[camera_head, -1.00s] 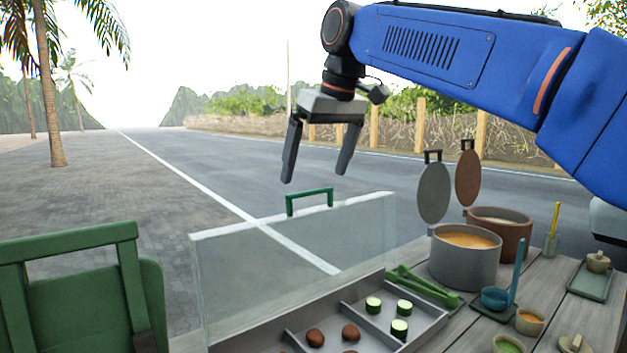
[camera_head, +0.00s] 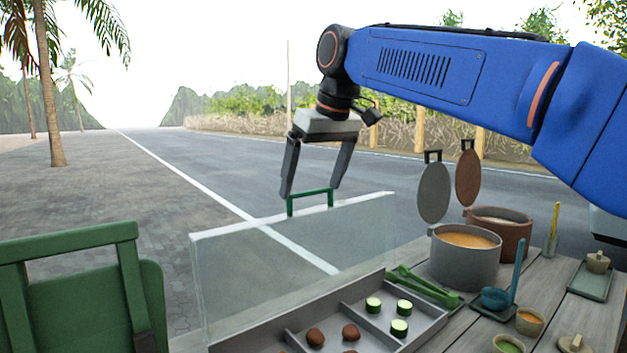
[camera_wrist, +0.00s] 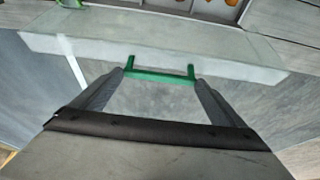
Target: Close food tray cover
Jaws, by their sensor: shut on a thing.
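The food tray cover (camera_head: 250,260) is a clear panel with a white upper edge. It stands upright, open, along the back of the food tray (camera_head: 425,338). Its green handle (camera_head: 311,192) is on the top edge and also shows in the wrist view (camera_wrist: 160,77). My gripper (camera_head: 311,196) is lowered from above with its two fingers at the two ends of the handle. It is shut on the handle, which also spans between the fingertips in the wrist view (camera_wrist: 160,80). The tray has compartments holding brown balls (camera_head: 351,332) and green-rimmed slices (camera_head: 373,304).
Green tongs (camera_head: 425,286) lie at the tray's right. A grey pot (camera_head: 465,262) and a brown pot (camera_head: 503,232) stand behind with raised lids. Small bowls (camera_head: 530,320) sit at right on the table (camera_head: 480,330). A green chair (camera_head: 85,290) stands at left.

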